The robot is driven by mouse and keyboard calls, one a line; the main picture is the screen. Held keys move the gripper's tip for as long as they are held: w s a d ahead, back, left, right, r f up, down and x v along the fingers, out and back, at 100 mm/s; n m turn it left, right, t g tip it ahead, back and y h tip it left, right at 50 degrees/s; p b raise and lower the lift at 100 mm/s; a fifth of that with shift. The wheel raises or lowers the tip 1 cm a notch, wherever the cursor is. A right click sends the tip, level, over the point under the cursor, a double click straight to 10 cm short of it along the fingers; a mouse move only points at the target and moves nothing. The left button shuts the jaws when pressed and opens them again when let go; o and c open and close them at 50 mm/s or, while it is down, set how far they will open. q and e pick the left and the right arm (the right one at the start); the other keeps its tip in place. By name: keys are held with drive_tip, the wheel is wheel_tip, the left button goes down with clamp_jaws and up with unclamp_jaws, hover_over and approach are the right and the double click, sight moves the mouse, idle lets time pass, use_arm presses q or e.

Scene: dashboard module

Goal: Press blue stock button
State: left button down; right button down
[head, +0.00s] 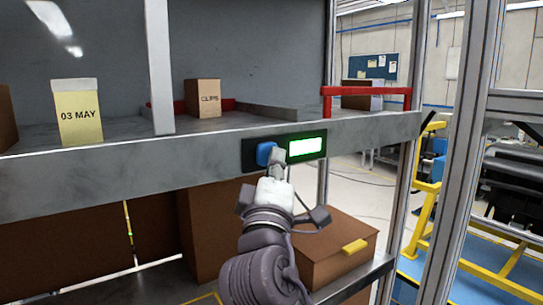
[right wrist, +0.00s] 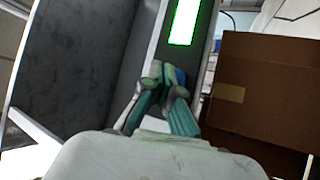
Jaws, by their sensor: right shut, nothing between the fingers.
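The blue button (head: 265,152) sits on a dark panel (head: 249,160) on the front edge of the grey shelf. A lit green display (head: 306,146) is to its right on the same panel. My right gripper (head: 278,157) is shut and empty, with its tips at the button's right side, partly covering it. In the right wrist view the shut fingers (right wrist: 163,78) overlap the panel below the green display (right wrist: 185,20), and a bit of the blue button (right wrist: 180,77) shows behind them. I cannot tell whether the tips touch the button. My left gripper is not in view.
A yellow "03 MAY" box (head: 79,115) and a "CLIPS" carton (head: 203,98) stand on the shelf (head: 100,158). A red rail (head: 366,90) is at the shelf's right end. Metal posts (head: 460,150) stand at right.

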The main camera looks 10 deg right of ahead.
drive_tip(key=shift+s, duration=0.1)
idle(0.3)
drive_tip(key=shift+s+d, duration=0.3)
drive_tip(key=shift+s, duration=0.45)
drive_tip(key=shift+s+d+p, duration=0.15)
drive_tip(key=shift+s+d, duration=0.15)
drive_tip(key=shift+s, duration=0.5)
drive_tip(key=shift+s+d+p, duration=0.1)
drive_tip(key=shift+s+d, duration=0.15)
drive_tip(key=shift+s, duration=0.5)
drive_tip(key=shift+s+d+p, duration=0.15)
drive_tip(key=shift+s+d, duration=0.15)
drive_tip(key=shift+s, duration=0.5)
